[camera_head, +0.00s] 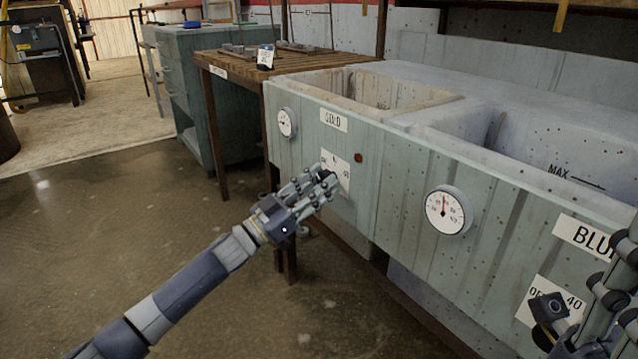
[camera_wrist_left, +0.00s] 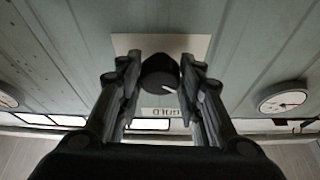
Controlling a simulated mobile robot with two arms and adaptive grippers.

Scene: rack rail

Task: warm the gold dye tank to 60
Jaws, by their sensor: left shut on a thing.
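The gold dye tank (camera_head: 390,93) has a pale basin, with a label reading GOLD (camera_head: 333,120) on its green front. Below the label is a white dial plate (camera_head: 338,165), partly hidden by my left gripper (camera_head: 328,183). In the left wrist view, the black knob (camera_wrist_left: 160,75) sits between the fingers of my left gripper (camera_wrist_left: 160,82), which is shut on it. A white pointer mark shows on the knob's edge. The gold tank's round gauge (camera_head: 286,122) is too small to read. My right gripper (camera_head: 596,305) is at the right edge, partly cut off.
The blue tank's gauge (camera_head: 448,210), BLUE label (camera_head: 585,238) and dial plate (camera_head: 540,298) are to the right. A dark red round spot (camera_head: 358,157) is beside the gold dial plate. A wooden table (camera_head: 250,68) stands at the back left. The floor at left is clear.

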